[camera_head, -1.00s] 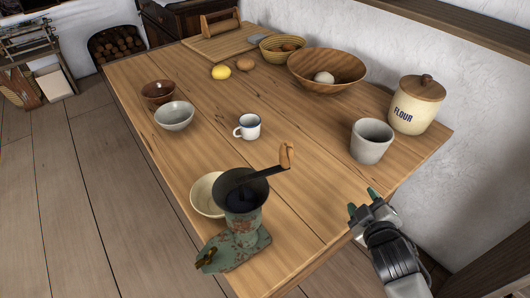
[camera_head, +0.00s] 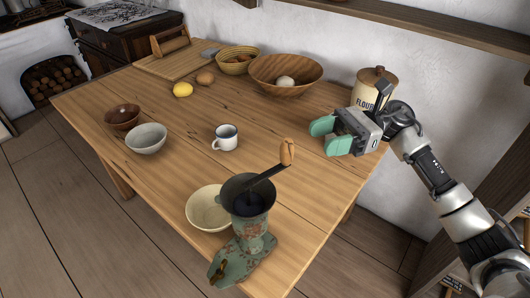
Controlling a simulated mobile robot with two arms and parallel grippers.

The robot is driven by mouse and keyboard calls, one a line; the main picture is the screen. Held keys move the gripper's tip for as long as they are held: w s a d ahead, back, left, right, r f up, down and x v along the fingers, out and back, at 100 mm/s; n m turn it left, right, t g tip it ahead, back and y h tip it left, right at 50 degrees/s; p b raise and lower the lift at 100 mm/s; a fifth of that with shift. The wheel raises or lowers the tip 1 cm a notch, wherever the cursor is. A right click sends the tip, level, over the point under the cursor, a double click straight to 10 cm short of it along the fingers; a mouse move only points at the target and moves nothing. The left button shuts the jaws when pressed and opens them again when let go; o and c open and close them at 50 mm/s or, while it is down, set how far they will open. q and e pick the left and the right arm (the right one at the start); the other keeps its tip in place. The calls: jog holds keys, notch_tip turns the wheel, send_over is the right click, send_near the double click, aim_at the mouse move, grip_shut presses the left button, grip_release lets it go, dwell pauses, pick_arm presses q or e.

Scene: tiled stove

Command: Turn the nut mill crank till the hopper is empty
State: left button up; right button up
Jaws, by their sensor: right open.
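The nut mill (camera_head: 250,225) is a green, worn, painted mill clamped at the near edge of the wooden table. Its dark hopper (camera_head: 246,192) is on top; I cannot make out what is inside. The crank (camera_head: 268,176) reaches up and to the right and ends in an upright wooden knob (camera_head: 287,151). A cream bowl (camera_head: 207,208) stands close beside the mill on its left, partly hidden by it. My right gripper (camera_head: 322,136) is open and empty, with green fingertips, above the table to the right of the knob and apart from it. My left gripper is out of view.
A white mug (camera_head: 225,137) stands mid-table. A grey bowl (camera_head: 146,138) and a brown bowl (camera_head: 122,117) are at left. A wooden bowl (camera_head: 285,75), a lemon (camera_head: 182,90) and a flour jar (camera_head: 365,88) are farther back.

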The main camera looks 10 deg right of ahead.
aim_at(281, 151)
jog(key=a+p, duration=0.1)
jog(key=a, duration=0.2)
jog(key=s+a+p, duration=0.1)
jog(key=a, duration=0.2)
jog(key=a+p, duration=0.1)
jog(key=a, duration=0.2)
jog(key=shift+s, duration=0.3)
jog(key=shift+s+a+f, duration=0.1)
jog(key=shift+a, duration=0.55)
grip_shut()
